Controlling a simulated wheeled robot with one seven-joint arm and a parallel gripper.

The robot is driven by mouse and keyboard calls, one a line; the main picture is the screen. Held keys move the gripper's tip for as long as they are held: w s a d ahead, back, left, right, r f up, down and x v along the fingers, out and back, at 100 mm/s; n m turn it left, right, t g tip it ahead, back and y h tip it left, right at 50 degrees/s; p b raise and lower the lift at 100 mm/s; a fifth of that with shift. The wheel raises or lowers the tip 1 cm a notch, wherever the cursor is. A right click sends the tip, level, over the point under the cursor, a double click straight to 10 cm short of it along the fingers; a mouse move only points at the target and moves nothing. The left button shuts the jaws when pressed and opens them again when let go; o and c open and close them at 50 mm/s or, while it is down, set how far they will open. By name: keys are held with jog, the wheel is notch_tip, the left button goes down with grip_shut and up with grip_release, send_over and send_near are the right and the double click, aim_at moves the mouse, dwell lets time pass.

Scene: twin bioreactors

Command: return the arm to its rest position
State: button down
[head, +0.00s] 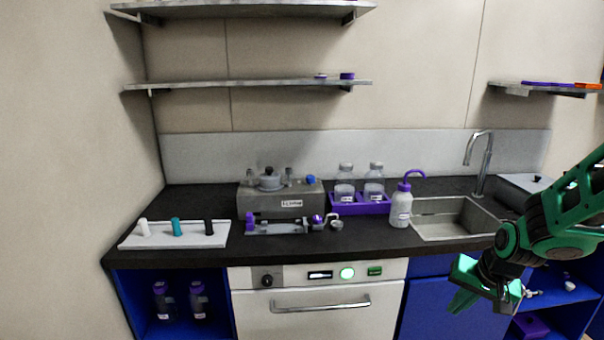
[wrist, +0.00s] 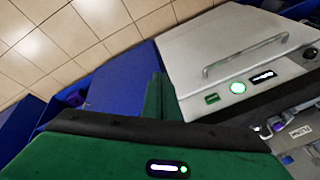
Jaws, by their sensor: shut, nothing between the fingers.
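My arm (head: 566,215), green and black, reaches in from the right edge of the head view. My gripper (head: 461,300) hangs low in front of the blue cabinet doors, below the counter edge and right of the white appliance. Its fingers are shut and hold nothing. In the wrist view the green gripper body (wrist: 150,148) fills the bottom, and a green finger (wrist: 154,100) points up the picture towards the blue cabinet front.
The black counter (head: 370,235) carries a grey device (head: 265,205), a purple rack (head: 360,208) of bottles, a wash bottle (head: 401,208) and a white tray (head: 180,240). A sink (head: 450,222) lies near my arm. The white appliance (head: 318,312) has a front handle. Open blue shelving is behind my gripper.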

jog(key=s+d+r+g, duration=0.2)
jog(key=s+r, duration=0.3)
jog(key=s, duration=0.7)
jog(key=s+d+r+g, duration=0.2)
jog(key=s+r, duration=0.3)
jog(key=s, duration=0.7)
jog(key=shift+s+m+h, duration=0.25)
jog(key=shift+m+h, duration=0.05)
jog(key=shift+w, duration=0.15)
jog(key=shift+w+f, duration=0.25)
jog(key=shift+w, duration=0.25)
